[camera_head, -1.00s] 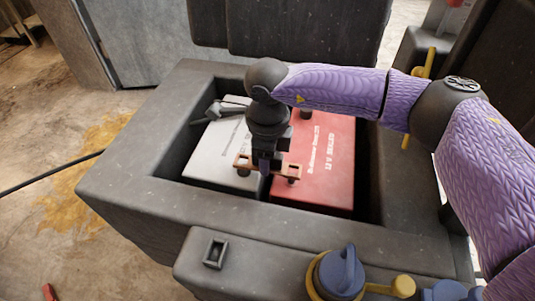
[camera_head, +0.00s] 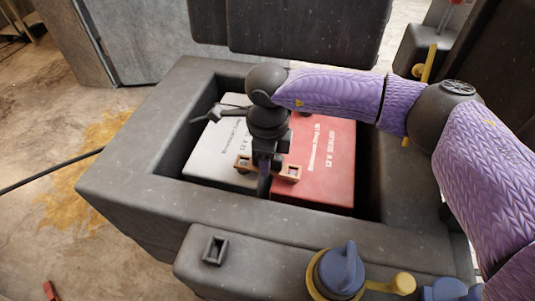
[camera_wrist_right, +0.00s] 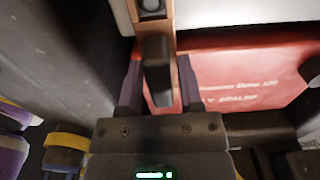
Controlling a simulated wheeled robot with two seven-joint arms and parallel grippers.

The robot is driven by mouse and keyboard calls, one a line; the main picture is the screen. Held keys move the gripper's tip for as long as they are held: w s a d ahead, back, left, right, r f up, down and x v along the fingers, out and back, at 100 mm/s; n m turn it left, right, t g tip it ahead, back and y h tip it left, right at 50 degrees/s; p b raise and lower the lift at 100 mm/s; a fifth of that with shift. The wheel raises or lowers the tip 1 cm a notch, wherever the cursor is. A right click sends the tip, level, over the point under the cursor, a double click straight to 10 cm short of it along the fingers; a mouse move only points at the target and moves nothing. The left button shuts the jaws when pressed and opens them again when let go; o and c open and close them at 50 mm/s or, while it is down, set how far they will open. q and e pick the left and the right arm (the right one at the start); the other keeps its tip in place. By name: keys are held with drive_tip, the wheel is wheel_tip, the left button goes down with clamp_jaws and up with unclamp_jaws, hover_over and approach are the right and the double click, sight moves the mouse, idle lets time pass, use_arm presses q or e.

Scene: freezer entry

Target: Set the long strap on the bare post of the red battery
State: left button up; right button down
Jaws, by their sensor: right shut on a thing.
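The red battery (camera_head: 325,165) sits beside a pale grey battery (camera_head: 216,150) in a dark bay. The long strap (camera_head: 292,173) is a copper-coloured bar with squared ring ends. It lies crosswise over the near ends of both batteries. My right gripper (camera_head: 264,180) points down and is shut on the strap's dark upright grip (camera_wrist_right: 157,70). In the wrist view, the strap's far ring (camera_wrist_right: 153,6) shows a round post within it, on the pale battery's side. The strap's red-battery end and its post are mostly hidden, so I cannot tell whether that end is seated. My left gripper is out of view.
The bay's thick dark rim (camera_head: 140,160) surrounds the batteries. A dark clamp-like part (camera_head: 213,113) lies at the bay's left edge. A blue and yellow knob (camera_head: 340,272) stands on the front ledge, near a small square socket (camera_head: 215,250).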

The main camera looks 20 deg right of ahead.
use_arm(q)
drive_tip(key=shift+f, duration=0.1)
use_arm(e)
drive_tip(key=shift+f, duration=0.35)
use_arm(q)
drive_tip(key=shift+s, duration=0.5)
use_arm(e)
drive_tip(key=shift+f, duration=0.45)
drive_tip(key=shift+c, duration=0.9)
unclamp_jaws()
drive_tip(key=shift+r, duration=0.1)
wheel_tip(320, 180, up, 9)
drive_tip(key=p, duration=0.5)
drive_tip(key=shift+r, duration=0.4)
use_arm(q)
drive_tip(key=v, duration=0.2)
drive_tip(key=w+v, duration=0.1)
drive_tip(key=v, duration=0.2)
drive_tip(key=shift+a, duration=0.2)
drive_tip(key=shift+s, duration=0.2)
use_arm(e)
drive_tip(key=shift+f, duration=0.1)
